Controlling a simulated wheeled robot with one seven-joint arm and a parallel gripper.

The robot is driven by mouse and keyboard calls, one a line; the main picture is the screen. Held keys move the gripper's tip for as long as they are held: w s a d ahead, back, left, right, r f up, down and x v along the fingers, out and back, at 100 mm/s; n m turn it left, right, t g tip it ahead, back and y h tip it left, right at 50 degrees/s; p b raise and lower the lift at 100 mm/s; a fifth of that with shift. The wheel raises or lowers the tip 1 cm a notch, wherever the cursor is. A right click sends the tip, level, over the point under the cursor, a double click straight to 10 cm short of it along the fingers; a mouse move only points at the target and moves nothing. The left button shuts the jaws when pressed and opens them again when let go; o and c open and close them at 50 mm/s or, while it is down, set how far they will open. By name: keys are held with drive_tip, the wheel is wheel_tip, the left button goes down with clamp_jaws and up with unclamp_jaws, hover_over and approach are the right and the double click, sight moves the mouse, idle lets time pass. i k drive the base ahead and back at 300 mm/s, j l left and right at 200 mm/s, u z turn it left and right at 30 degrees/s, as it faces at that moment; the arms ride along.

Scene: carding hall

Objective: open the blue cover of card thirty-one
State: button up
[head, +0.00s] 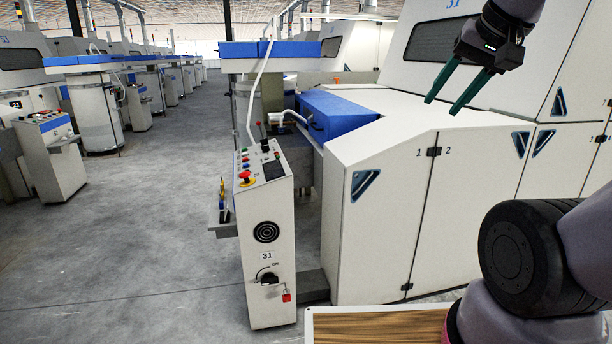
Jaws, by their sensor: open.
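The blue cover (338,112) is a box-shaped lid on the near left end of the white card machine (372,205), which carries the number 31 at its upper right. The cover appears down. A small handle or latch seems to show at its left side, but it is too small to tell. My gripper (441,106) has dark green fingers. It is open and empty, to the right of the blue cover in the picture and above the machine's white top, apart from the cover.
A white control pedestal (265,235) marked 31 stands in front of the cover, with a red button, a padlock and a pale curved pipe (260,85) rising behind it. A wooden board (380,325) is at the bottom edge. The grey floor (150,240) at left is clear.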

sight(328, 120)
drive_tip(key=i+u, duration=0.1)
drive_tip(key=i, duration=0.5)
drive_tip(key=i+l+u, duration=0.1)
drive_tip(key=i, duration=0.45)
drive_tip(key=i+l+u, duration=0.1)
drive_tip(key=i, duration=0.5)
drive_tip(key=i+l+u, duration=0.1)
drive_tip(key=i+l, duration=0.35)
drive_tip(key=l, duration=0.15)
